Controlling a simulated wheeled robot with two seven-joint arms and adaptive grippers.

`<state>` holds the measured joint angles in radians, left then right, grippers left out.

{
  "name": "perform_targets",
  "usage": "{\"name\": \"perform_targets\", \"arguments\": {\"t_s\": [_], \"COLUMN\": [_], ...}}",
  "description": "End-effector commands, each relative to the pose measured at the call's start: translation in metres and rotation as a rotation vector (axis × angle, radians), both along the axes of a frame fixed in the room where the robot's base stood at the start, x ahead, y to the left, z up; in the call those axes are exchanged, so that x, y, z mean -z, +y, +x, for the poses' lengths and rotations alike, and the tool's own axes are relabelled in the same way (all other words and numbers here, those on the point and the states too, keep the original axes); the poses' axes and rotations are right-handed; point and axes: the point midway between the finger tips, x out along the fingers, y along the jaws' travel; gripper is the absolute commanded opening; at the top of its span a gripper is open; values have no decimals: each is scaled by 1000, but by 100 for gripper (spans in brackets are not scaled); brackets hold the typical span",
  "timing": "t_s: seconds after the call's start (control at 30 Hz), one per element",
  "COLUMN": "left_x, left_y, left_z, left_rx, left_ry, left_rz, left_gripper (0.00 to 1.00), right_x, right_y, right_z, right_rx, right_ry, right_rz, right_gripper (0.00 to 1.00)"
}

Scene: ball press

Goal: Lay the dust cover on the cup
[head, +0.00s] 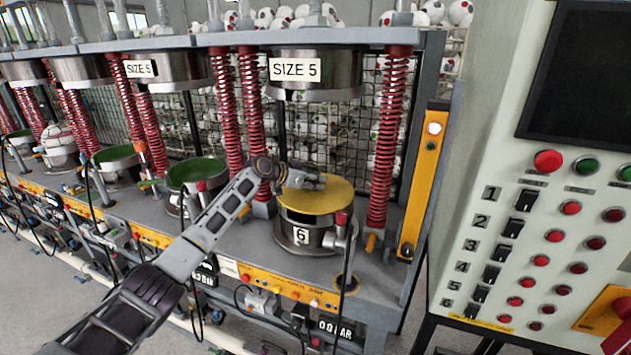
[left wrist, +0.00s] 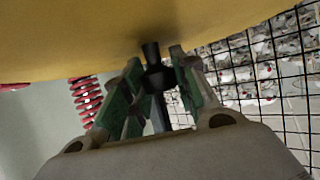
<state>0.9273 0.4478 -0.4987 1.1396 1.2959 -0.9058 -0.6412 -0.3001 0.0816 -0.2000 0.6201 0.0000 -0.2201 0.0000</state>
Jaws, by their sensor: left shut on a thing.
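The dust cover (head: 325,200) is a round yellow disc over the metal cup marked 6 (head: 325,236) in the head view. Its front edge appears slightly above the cup's rim, with a dark band between; I cannot tell whether it touches anywhere. My left gripper (head: 303,181) is at the cover's upper side, shut on its black knob. In the left wrist view the cover (left wrist: 90,35) fills the top, and the knob (left wrist: 152,55) sits between the green-padded fingers of the gripper (left wrist: 155,75). My right gripper is out of view.
A red-capped fitting (head: 342,217) stands at the cup's right front. A control panel (head: 540,200) is at the right. Wire mesh with balls is behind.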

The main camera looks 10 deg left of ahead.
Motion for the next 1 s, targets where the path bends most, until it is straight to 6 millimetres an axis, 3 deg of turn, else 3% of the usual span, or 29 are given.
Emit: {"name": "perform_targets", "arguments": {"t_s": [0.5, 0.53, 0.7, 1.0], "left_x": [6, 6, 6, 7], "left_y": [0, 0, 0, 0], "left_z": [0, 0, 0, 0], "left_rx": [0, 0, 0, 0], "left_ry": [-1, -1, -1, 2], "left_rz": [-1, -1, -1, 1], "left_gripper": [0, 31, 53, 53], "right_x": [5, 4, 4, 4], "right_y": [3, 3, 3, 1], "right_z": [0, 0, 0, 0], "right_rx": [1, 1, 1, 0], "right_ry": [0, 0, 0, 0], "right_rz": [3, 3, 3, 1], "right_gripper": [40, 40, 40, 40]}}
